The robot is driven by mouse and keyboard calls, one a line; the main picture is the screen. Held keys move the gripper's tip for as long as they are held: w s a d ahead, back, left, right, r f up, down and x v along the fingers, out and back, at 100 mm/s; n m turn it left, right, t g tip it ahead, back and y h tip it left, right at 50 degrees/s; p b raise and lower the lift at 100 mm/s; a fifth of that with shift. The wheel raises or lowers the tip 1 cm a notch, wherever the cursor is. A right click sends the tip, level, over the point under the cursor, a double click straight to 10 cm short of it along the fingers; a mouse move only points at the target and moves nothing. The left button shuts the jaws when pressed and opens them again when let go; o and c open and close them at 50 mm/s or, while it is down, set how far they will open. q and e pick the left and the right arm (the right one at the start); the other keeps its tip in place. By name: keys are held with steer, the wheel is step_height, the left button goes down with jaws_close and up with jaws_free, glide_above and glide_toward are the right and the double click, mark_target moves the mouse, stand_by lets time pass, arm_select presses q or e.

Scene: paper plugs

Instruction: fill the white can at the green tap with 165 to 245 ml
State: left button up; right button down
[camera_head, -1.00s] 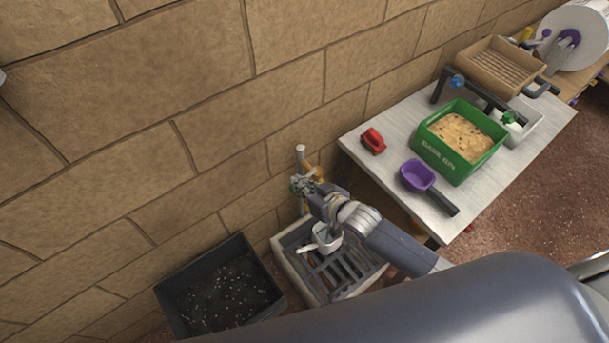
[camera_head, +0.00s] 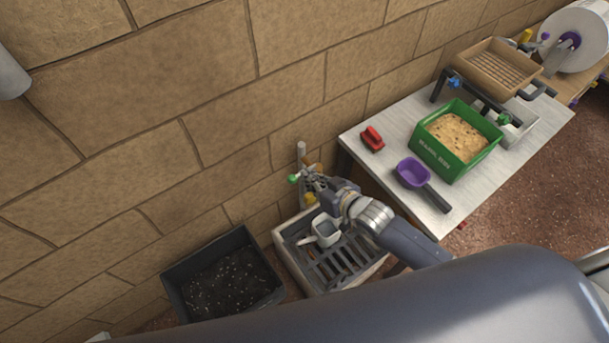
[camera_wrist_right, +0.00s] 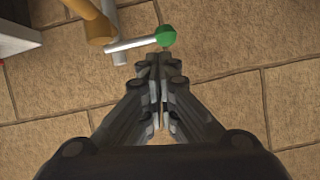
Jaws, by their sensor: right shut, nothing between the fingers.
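The white can (camera_head: 325,233) stands upright on the grate of the pale basin (camera_head: 288,262), its handle towards the left. I cannot tell the water level in it or whether water runs. The tap (camera_head: 311,197) with yellow-brown parts rises behind it against the wall. Its green knob (camera_head: 293,179) is at the end of a metal lever, which also shows in the right wrist view (camera_wrist_right: 138,43). My right gripper (camera_head: 313,174) is shut and empty, its fingertips (camera_wrist_right: 160,58) close to the knob. Whether they touch is unclear. My left gripper is not in view.
A black bin (camera_head: 226,282) of dark material stands left of the basin. The table (camera_head: 482,199) at right holds a red object (camera_head: 372,139), a purple scoop (camera_head: 412,173) and a green tub (camera_head: 462,169). The brick wall is close behind the tap.

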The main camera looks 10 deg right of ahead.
steer(key=v, duration=0.7)
steer(key=shift+s, duration=0.15)
stand_by(0.7)
steer(key=s+d+f+m+g+h, duration=0.15)
steer(key=s+d+f, duration=0.35)
steer(key=f, duration=0.7)
steer(key=s+d+f+g+h, duration=0.3)
steer(key=s+d+f, duration=0.15)
steer(key=f, duration=0.85)
steer(key=s+f+g, duration=0.2)
steer(key=s+f, duration=0.3)
steer(key=s, duration=0.4)
steer(key=s+a+f+g+h, duration=0.1)
steer(key=s+f+g, duration=0.1)
steer(key=s+f, duration=0.3)
steer(key=s+f+g, duration=0.2)
steer(key=s+f, duration=0.3)
steer(key=s, duration=0.8)
steer(key=shift+a+f, duration=0.25)
steer(key=shift+f, duration=0.05)
steer(key=shift+s+n, duration=0.15)
steer(key=shift+n, duration=0.1)
